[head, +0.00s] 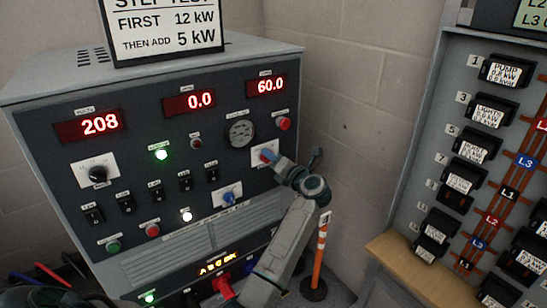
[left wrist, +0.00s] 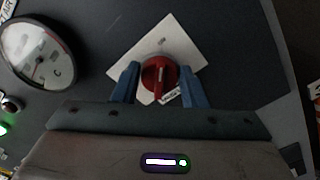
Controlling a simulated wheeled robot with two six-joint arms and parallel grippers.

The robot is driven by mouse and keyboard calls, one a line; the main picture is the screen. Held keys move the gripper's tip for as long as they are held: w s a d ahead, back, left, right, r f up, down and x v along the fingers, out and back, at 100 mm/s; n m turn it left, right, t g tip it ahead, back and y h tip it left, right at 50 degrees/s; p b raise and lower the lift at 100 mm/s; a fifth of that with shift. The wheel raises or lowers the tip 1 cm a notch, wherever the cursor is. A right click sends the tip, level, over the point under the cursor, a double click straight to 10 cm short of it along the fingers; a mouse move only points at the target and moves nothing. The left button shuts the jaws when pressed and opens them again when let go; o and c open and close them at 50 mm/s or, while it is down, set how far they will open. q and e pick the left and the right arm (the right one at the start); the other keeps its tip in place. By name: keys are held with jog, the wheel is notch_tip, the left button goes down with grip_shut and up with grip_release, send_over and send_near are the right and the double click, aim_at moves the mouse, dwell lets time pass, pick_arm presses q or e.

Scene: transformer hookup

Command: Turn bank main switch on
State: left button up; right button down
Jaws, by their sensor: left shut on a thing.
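A red rotary switch (left wrist: 159,76) sits on a white square plate (left wrist: 184,44) at the right of the grey control cabinet; its small label is too blurred to read. My left gripper (head: 270,158) is shut on this switch, with one blue fingertip on each side of it. In the left wrist view, the gripper (left wrist: 160,84) faces the panel squarely and the switch's raised ridge runs nearly upright in the picture. In the head view, the gripper mostly hides the switch.
A round gauge (head: 240,133) and a red button (head: 284,124) are close to the gripper. A blue rotary switch (head: 228,197) sits below left. The displays read 208, 0.0 and 60.0. An orange post (head: 319,256) and a breaker panel (head: 424,135) stand at the right.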

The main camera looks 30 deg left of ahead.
pick_arm(q)
jog(key=o, duration=1)
jog(key=shift+b+v, duration=0.95)
jog(key=shift+v, duration=4.5)
pick_arm(e)
notch_tip(320, 180, up, 6)
jog(key=w, duration=0.2)
jog(key=shift+w+a+f, duration=0.15)
jog(key=shift+w+a, duration=0.1)
jog(key=shift+w, duration=0.15)
pick_arm(q)
jog(key=shift+f, duration=0.15)
